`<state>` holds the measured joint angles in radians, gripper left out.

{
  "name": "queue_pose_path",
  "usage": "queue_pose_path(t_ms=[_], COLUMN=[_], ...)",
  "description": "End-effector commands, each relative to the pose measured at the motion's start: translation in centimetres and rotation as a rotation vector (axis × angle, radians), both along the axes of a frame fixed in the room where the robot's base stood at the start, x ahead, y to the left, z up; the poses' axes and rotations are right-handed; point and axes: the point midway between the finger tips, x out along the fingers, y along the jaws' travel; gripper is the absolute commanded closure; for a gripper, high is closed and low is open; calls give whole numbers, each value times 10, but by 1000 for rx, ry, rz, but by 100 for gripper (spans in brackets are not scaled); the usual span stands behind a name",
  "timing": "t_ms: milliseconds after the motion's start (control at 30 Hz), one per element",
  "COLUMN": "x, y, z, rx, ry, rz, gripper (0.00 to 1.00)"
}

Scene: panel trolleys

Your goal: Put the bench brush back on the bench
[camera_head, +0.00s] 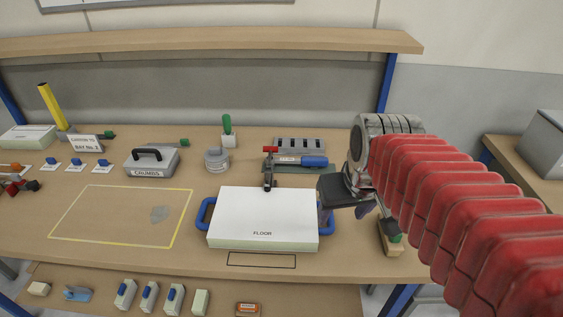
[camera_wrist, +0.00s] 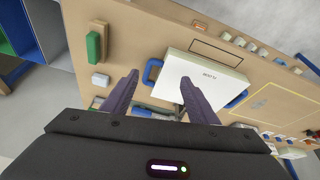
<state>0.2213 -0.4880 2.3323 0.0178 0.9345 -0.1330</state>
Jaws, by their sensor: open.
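The wooden bench (camera_head: 130,257) spans the head view. A tan block with a green part (camera_head: 391,250) lies at its right front edge, partly behind my arm. In the wrist view it shows as a long green piece in a tan border (camera_wrist: 95,47). It may be the bench brush, but I cannot tell for sure. My gripper (camera_wrist: 158,80) is open with nothing between its dark purple fingers. It hangs over the bench's right part, between that block and the white FLOOR box (camera_head: 262,215). In the wrist view the block is left of the fingers.
The FLOOR box has blue side handles. Behind it stand a red-and-black clamp (camera_head: 269,165) and a blue-handled tool (camera_head: 313,161). A grey CRUMBS box (camera_head: 152,160) and a green-topped white holder (camera_head: 228,138) stand further left. The yellow-outlined area (camera_head: 115,215) holds only a grey patch.

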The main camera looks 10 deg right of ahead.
Motion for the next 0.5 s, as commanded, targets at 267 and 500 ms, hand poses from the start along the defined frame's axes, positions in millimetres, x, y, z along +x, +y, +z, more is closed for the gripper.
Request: queue_pose_path(t_ms=[267,500], x=[-36,-50], y=[54,70], z=[2,0], rx=[11,24], ry=[-98,-132], rz=[80,104], gripper=[46,46])
